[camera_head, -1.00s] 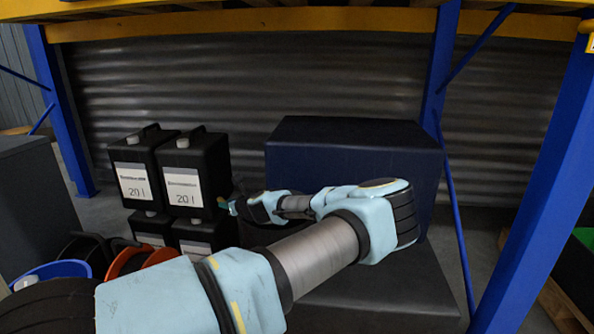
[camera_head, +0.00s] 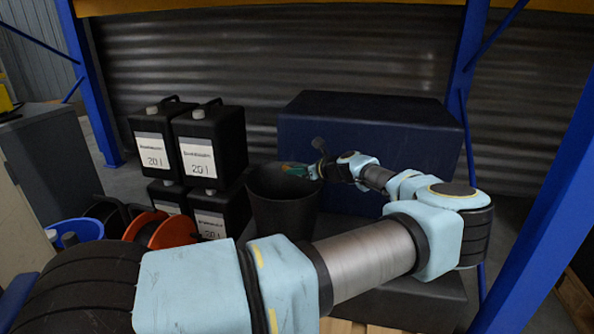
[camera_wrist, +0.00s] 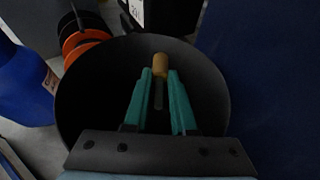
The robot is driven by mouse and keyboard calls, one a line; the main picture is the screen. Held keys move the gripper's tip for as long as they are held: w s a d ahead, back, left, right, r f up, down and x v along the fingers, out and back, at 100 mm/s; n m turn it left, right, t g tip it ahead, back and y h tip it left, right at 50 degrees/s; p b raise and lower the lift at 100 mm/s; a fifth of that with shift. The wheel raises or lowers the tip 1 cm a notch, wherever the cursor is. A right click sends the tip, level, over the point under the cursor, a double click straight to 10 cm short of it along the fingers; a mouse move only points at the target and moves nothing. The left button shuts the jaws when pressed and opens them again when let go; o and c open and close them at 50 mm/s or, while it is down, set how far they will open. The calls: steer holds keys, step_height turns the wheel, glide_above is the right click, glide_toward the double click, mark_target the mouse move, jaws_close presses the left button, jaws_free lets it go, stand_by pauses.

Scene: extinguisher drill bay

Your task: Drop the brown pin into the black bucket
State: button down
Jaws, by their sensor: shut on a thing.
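The black bucket (camera_head: 283,207) stands upright in the middle of the head view, beside the stacked black canisters. In the wrist view its round opening (camera_wrist: 90,100) fills the middle of the picture. The fingers are shut on the brown pin (camera_wrist: 160,65), whose tan rounded end shows between the fingertips. The pin's other end is hard to make out.
Black canisters (camera_head: 211,146) are stacked left of the bucket. Orange reels (camera_head: 170,232) and a blue bucket (camera_head: 75,230) stand further left. A large dark blue box (camera_head: 375,135) is behind and right. Blue rack posts (camera_head: 545,200) frame the bay.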

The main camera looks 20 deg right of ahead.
steer(key=shift+f+b, duration=0.55)
steer(key=shift+f, duration=0.4)
steer(key=c, duration=0.7)
jaws_free()
steer(key=shift+o, duration=0.2)
steer(key=v, duration=1)
steer(key=shift+s+r+p, duration=0.2)
steer(key=shift+s+p, duration=0.1)
steer(key=shift+p, duration=0.15)
steer(key=shift+d, duration=0.15)
